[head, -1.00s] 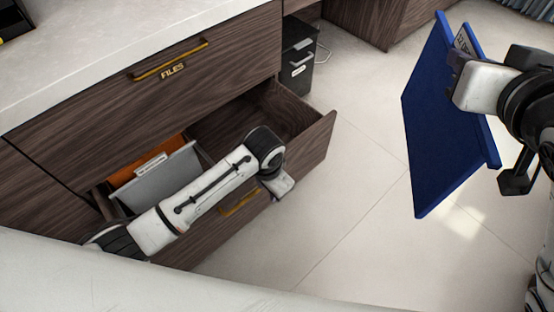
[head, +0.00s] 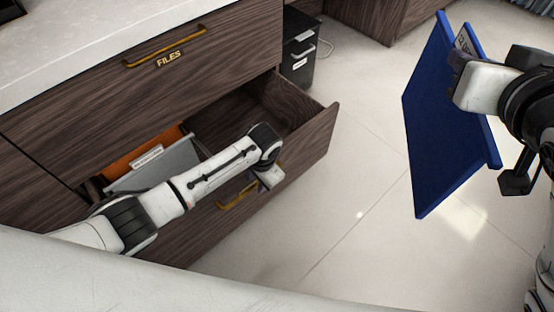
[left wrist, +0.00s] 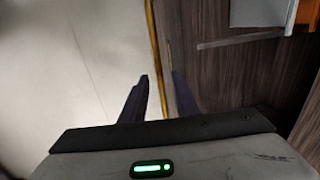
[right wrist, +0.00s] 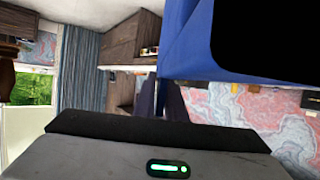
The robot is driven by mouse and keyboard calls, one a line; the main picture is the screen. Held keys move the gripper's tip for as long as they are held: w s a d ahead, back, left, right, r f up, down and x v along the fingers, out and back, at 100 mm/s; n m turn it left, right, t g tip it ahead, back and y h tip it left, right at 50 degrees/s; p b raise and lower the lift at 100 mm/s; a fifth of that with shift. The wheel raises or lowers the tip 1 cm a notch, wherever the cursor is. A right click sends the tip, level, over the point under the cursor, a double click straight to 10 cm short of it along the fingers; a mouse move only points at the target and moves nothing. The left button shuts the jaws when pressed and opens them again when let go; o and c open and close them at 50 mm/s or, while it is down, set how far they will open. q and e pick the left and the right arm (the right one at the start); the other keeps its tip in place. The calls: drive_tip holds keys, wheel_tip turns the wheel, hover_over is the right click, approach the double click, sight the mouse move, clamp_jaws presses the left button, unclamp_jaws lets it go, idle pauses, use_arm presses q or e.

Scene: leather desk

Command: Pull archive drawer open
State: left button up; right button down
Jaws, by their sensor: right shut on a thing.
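The lower archive drawer (head: 318,135) of the dark wood cabinet stands pulled out, with its interior showing. Its gold bar handle (head: 237,195) is on the front face, partly covered by my left gripper (head: 268,178). In the left wrist view my left gripper (left wrist: 160,76) is open, and the handle (left wrist: 155,45) appears between its two fingers. Whether it touches a finger cannot be told. My right gripper (head: 457,78) is shut on a blue binder (head: 435,130), held above the floor at right. The binder (right wrist: 190,40) also shows large in the right wrist view.
An orange folder (head: 140,157) and a grey folder (head: 172,163) stand in the drawer's left part; its right part looks empty. The closed upper drawer (head: 120,95) is labelled FILES. A black cabinet (head: 299,50) stands behind. The tiled floor (head: 350,190) in front is clear.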

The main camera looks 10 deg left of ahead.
use_arm(q)
drive_tip(key=shift+f, duration=0.25)
use_arm(e)
drive_tip(key=shift+f, duration=0.1)
use_arm(q)
clamp_jaws()
